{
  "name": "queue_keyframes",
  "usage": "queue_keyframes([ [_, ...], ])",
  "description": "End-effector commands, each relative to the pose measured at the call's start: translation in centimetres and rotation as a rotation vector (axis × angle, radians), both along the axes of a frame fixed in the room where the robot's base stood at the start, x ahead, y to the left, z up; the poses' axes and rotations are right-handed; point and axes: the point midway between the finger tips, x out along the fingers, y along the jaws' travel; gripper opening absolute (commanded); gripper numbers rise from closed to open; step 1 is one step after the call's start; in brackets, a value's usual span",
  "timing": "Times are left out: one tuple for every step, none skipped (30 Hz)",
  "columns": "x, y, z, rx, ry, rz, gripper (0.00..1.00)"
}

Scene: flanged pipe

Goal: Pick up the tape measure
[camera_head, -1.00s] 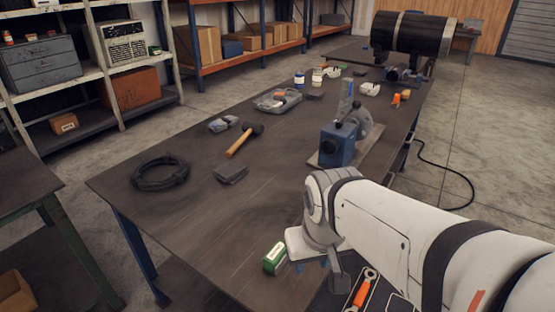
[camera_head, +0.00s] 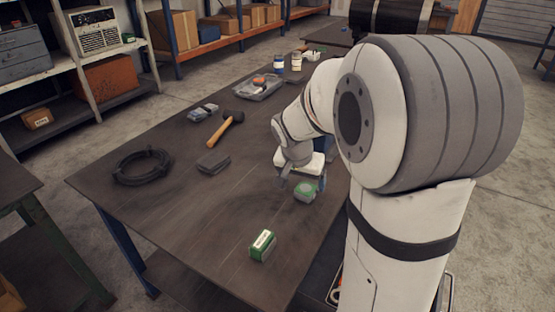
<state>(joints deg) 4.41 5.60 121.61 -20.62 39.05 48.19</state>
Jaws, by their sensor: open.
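A small rounded green and grey object (camera_head: 306,192), which looks like the tape measure, is on the dark workbench (camera_head: 215,215) right below my gripper (camera_head: 302,179). My gripper points down and is open. The arm and gripper body hide part of its surroundings, and I cannot tell whether the fingers touch it. A green box with a white label (camera_head: 263,245) sits apart from the gripper, nearer the front edge of the bench.
A hammer (camera_head: 226,129), a dark grey block (camera_head: 213,162), a black cable coil (camera_head: 142,167) and a grey tray (camera_head: 259,87) lie to the left and behind. My arm hides the right side of the bench. The front left bench surface is clear.

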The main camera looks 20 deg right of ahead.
Motion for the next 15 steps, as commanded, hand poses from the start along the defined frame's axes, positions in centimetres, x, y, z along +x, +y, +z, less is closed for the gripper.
queue_keyframes([
  [1.5, -0.5, -0.7, -0.002, -0.008, -0.041, 0.84],
  [2.3, -0.8, -1.1, -0.002, -0.017, -0.064, 0.84],
  [3.1, -1.1, -1.5, -0.003, -0.028, -0.09, 0.84],
  [3.6, -1.3, -1.8, -0.003, -0.033, -0.107, 0.84],
  [4.1, -1.4, -2.0, -0.003, -0.04, -0.123, 0.84],
  [4.6, -1.6, -2.3, -0.003, -0.047, -0.138, 0.84],
  [4.9, -1.7, -2.5, -0.003, -0.051, -0.146, 0.84],
  [5.1, -1.8, -2.7, -0.002, -0.054, -0.154, 0.84],
  [5.3, -2.0, -3.0, -0.002, -0.056, -0.161, 0.84],
  [5.5, -2.1, -3.2, -0.003, -0.057, -0.164, 0.84],
  [5.6, -2.2, -3.5, -0.003, -0.057, -0.166, 0.84],
  [5.7, -2.3, -3.9, -0.003, -0.058, -0.168, 0.84],
  [5.8, -2.4, -4.3, -0.002, -0.058, -0.168, 0.84],
  [5.9, -2.5, -4.6, -0.002, -0.058, -0.168, 0.84],
  [6.0, -2.6, -5.0, -0.002, -0.057, -0.167, 0.84],
])
